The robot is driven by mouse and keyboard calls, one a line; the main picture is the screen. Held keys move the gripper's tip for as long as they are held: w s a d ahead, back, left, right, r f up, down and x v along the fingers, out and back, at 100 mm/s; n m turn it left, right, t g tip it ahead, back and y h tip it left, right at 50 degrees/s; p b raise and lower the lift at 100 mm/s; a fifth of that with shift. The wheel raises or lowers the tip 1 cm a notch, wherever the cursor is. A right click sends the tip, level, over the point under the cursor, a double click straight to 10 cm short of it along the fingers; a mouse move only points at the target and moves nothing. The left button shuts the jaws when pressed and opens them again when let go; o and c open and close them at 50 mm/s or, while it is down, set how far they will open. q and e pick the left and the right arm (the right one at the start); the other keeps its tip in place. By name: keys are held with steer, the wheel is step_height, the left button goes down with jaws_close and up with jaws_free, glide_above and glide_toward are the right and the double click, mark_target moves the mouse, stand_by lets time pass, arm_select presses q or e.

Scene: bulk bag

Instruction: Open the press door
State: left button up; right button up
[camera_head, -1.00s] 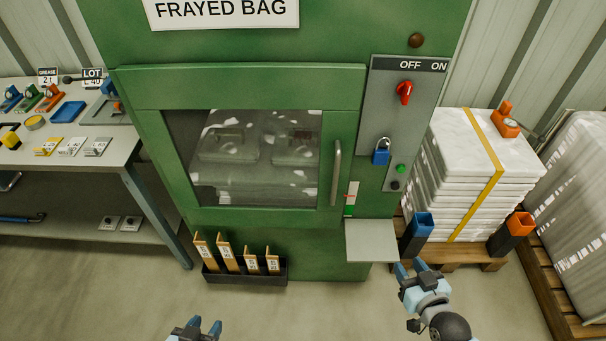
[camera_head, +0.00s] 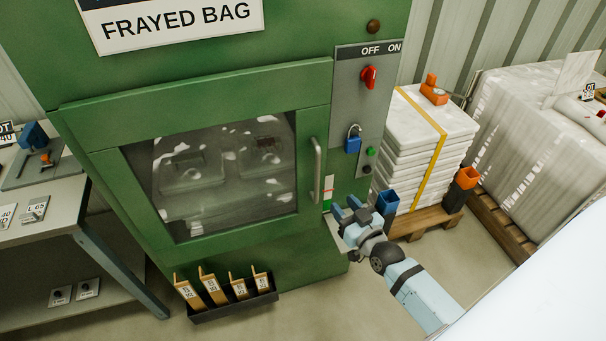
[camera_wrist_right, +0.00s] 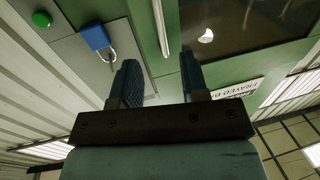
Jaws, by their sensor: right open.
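The green press door (camera_head: 110,110) is shut, with a dark window (camera_head: 225,175) in its middle. Its upright metal handle (camera_head: 318,170) is on the door's right side. The handle also shows in the right wrist view (camera_wrist_right: 161,28), beyond the fingers and roughly between them. My right gripper (camera_head: 347,208) is open and empty, a little below and right of the handle, apart from it. In the right wrist view its two fingers (camera_wrist_right: 158,85) stand apart with nothing between them. My left gripper is out of view.
The grey switch panel (camera_head: 345,100) carries a red knob (camera_head: 369,77) and a blue padlock (camera_head: 352,144). A small grey shelf (camera_head: 334,232) juts out beneath my right gripper. A black rack (camera_head: 232,305) stands below the door. Stacked white bags (camera_head: 410,150) are to the right.

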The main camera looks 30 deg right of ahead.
mark_target(319, 175)
steer(key=w, duration=0.4)
steer(key=w+p, duration=0.1)
steer(key=w, duration=0.8)
steer(key=shift+w+d, duration=0.25)
steer(key=shift+d, duration=0.1)
jaws_close()
